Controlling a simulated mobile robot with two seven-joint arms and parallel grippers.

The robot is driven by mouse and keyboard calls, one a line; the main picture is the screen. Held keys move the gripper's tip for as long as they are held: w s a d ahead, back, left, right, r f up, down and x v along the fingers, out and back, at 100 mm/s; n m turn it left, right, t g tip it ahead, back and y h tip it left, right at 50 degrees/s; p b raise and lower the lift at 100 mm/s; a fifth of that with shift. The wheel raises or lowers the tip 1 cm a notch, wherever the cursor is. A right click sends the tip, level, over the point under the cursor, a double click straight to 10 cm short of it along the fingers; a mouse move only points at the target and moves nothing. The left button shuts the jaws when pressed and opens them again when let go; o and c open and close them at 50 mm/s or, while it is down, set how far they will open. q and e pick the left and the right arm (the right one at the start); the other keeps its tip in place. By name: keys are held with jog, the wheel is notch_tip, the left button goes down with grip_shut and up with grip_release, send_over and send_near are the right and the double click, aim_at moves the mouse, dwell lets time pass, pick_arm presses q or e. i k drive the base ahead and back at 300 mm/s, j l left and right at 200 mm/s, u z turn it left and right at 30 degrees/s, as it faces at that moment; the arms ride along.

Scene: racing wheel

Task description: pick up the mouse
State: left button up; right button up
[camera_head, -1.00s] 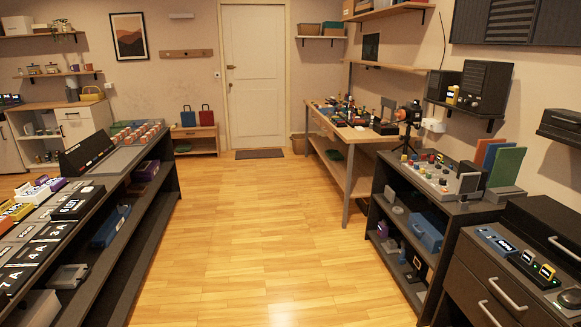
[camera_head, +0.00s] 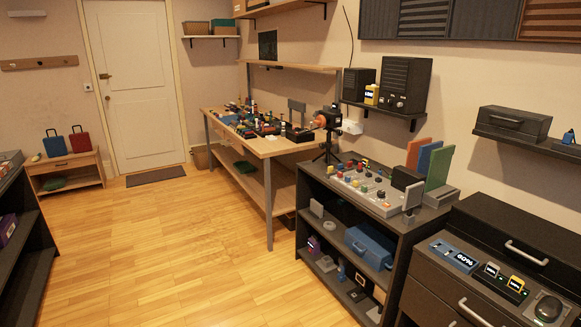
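A dark grey computer mouse (camera_head: 548,308) lies on the top of the grey drawer cabinet (camera_head: 430,290) at the lower right of the head view. It sits right of a small black stand with a white and a yellow item (camera_head: 504,280) and a blue labelled box (camera_head: 453,257). Neither of my grippers shows in the view.
A dark shelf unit with a control panel (camera_head: 362,187) stands left of the cabinet. Behind it is a wooden workbench (camera_head: 283,146) crowded with small items. Another dark shelf (camera_head: 40,250) is at the left edge. The wooden floor (camera_head: 190,255) between them is clear.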

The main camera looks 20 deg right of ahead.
aim_at(550, 307)
jog(key=i+z, duration=0.25)
jog(key=z, duration=0.15)
jog(key=i+z, duration=0.25)
jog(key=z, duration=0.15)
jog(key=i+j+z, duration=0.2)
jog(key=z, duration=0.25)
jog(key=i+z, duration=0.15)
jog(key=z, duration=0.25)
jog(key=i+j+z, duration=0.15)
jog(key=z, duration=0.3)
jog(key=i+j+z, duration=0.15)
jog(key=z, duration=0.25)
jog(key=i+j+z, duration=0.1)
jog(key=z, duration=0.25)
jog(key=i+j+z, duration=0.1)
jog(key=j+z, duration=0.25)
jog(key=i+j+z, duration=0.1)
jog(key=z, duration=0.25)
jog(key=i+j+z, duration=0.1)
jog(key=j+z, duration=0.25)
jog(key=i+j+z, duration=0.1)
jog(key=j+z, duration=0.25)
jog(key=j, duration=0.15)
